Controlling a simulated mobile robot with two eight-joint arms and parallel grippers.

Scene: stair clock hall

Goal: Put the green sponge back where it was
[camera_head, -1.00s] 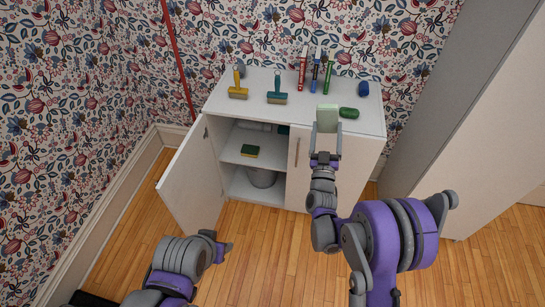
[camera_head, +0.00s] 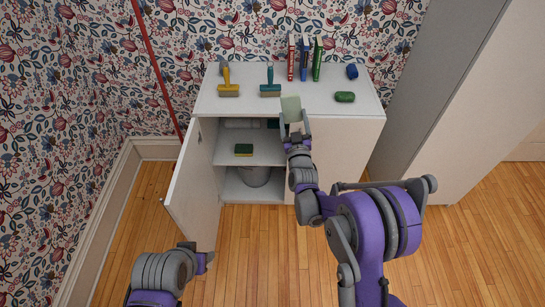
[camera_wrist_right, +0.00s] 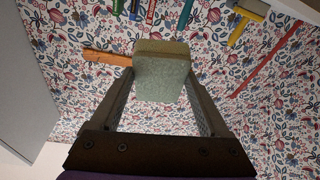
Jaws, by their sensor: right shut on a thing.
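A pale green sponge (camera_head: 291,108) is held up in front of the cabinet top's front edge in the head view. My right gripper (camera_head: 295,122) is shut on it; the right wrist view shows the sponge (camera_wrist_right: 162,78) between both fingers. Another sponge, dark green with a yellow layer (camera_head: 243,150), lies on the middle shelf inside the cabinet's open left side. My left arm is at the lower left, with its gripper end (camera_head: 204,260) below the open door; its jaws do not show clearly.
The white cabinet (camera_head: 345,150) has its left door (camera_head: 194,185) swung open. Its top carries yellow (camera_head: 228,88) and teal (camera_head: 270,88) brushes, three books (camera_head: 304,58), a green item (camera_head: 344,97) and a blue item (camera_head: 352,71). A bucket (camera_head: 254,176) stands below the shelf.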

